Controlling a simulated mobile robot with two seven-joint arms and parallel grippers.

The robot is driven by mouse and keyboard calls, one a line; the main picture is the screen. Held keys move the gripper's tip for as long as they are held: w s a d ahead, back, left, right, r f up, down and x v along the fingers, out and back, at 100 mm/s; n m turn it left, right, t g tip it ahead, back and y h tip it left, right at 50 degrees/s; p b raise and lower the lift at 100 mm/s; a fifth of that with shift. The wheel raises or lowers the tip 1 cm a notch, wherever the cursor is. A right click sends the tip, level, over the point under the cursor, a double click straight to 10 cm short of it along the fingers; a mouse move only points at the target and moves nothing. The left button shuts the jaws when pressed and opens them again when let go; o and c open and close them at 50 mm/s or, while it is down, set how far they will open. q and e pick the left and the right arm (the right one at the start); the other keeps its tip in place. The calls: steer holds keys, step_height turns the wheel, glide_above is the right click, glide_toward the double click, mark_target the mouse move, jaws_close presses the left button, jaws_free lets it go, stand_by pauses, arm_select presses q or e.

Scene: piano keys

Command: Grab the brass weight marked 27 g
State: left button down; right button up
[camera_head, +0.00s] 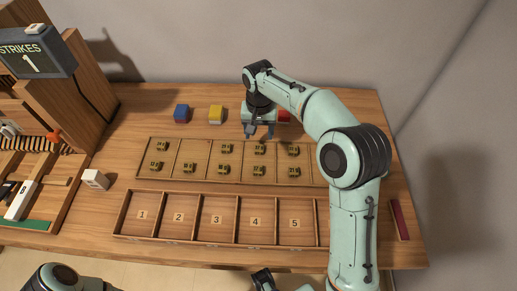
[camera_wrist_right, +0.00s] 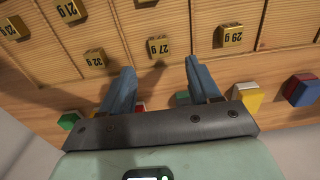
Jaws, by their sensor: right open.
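The brass weight marked 27 g (camera_wrist_right: 158,47) lies in a shallow wooden compartment, just beyond and between my right fingertips in the wrist view. In the head view it appears to be the back-row weight (camera_head: 259,149) just in front of the gripper. My right gripper (camera_head: 258,134) is open and empty, pointing down at the back edge of the weight tray (camera_head: 190,183). Its two blue-grey fingers (camera_wrist_right: 160,66) are spread apart and do not visibly touch the weight.
Neighbouring weights read 29 g (camera_wrist_right: 231,35), 32 g (camera_wrist_right: 95,58) and 21 g (camera_wrist_right: 68,10). Yellow (camera_head: 216,114), blue (camera_head: 181,114) and red (camera_head: 284,116) blocks stand behind the tray. An empty numbered tray (camera_head: 142,228) is in front. A display (camera_head: 38,58) reads STRIKES 1.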

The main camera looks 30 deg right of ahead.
mark_target(259, 148)
step_height(259, 148, down, 3)
steer(key=shift+w+r, duration=0.1)
steer(key=shift+r, duration=0.05)
step_height(259, 148, down, 5)
steer(key=shift+b, duration=0.45)
steer(key=c, duration=1.1)
